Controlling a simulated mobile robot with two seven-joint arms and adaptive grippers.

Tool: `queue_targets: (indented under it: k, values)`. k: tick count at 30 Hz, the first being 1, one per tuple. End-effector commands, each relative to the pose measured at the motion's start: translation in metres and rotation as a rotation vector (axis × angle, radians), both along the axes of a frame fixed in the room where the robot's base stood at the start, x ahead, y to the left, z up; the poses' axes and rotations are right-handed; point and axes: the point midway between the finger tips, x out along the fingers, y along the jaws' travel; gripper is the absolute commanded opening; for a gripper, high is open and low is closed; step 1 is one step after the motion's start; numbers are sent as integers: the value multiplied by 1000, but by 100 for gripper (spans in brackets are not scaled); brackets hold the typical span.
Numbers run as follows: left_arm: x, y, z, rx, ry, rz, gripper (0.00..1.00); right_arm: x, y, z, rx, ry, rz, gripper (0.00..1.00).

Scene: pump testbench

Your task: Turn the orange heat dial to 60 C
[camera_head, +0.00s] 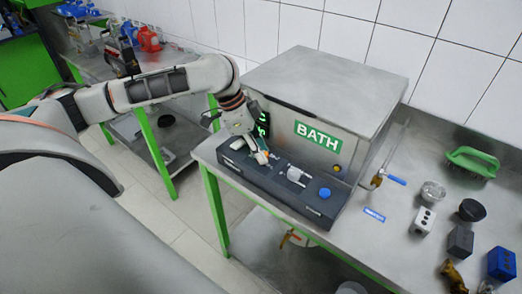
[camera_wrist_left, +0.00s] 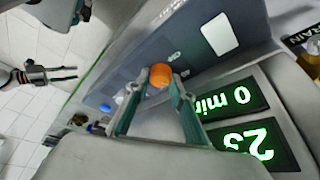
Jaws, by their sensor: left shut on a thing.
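The orange heat dial (camera_wrist_left: 160,75) sits on the dark control panel (camera_wrist_left: 190,60) of the bath. My left gripper (camera_wrist_left: 157,88) is shut on the dial, a fingertip on each side of it. In the head view my left gripper (camera_head: 262,157) comes down onto the left part of the panel and hides most of the dial. Green displays in the left wrist view read "0 min" (camera_wrist_left: 235,102) and a number starting with 23 (camera_wrist_left: 245,142), partly cut off. What looks like my right gripper (camera_wrist_left: 62,73) shows at the wrist view's left edge, fingers apart, empty.
The steel bath box (camera_head: 320,90) stands right behind the panel. A blue button (camera_head: 324,192) is on the panel's right. A valve with a blue handle (camera_head: 395,180), a green brush-like thing (camera_head: 472,162) and several small parts lie on the bench to the right.

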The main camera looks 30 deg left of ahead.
Motion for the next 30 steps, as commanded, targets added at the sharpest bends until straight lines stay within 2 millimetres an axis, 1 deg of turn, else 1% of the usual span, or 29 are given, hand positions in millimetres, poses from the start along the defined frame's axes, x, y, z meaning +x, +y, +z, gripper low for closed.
queue_targets:
  k: [6,12,18,29,30]
  values:
    - [1,1,0,2,1,-131,1,0,-2,0,-6,0,5,40]
    - [1,1,-1,3,0,-203,1,0,-4,-1,-10,0,8,40]
    - [1,1,-1,4,1,-232,1,0,-3,-1,-9,-1,8,40]
    - [1,1,-1,4,1,-235,1,0,0,0,-1,-1,2,40]
    - [1,1,-1,4,1,-235,25,0,0,0,0,-1,2,40]
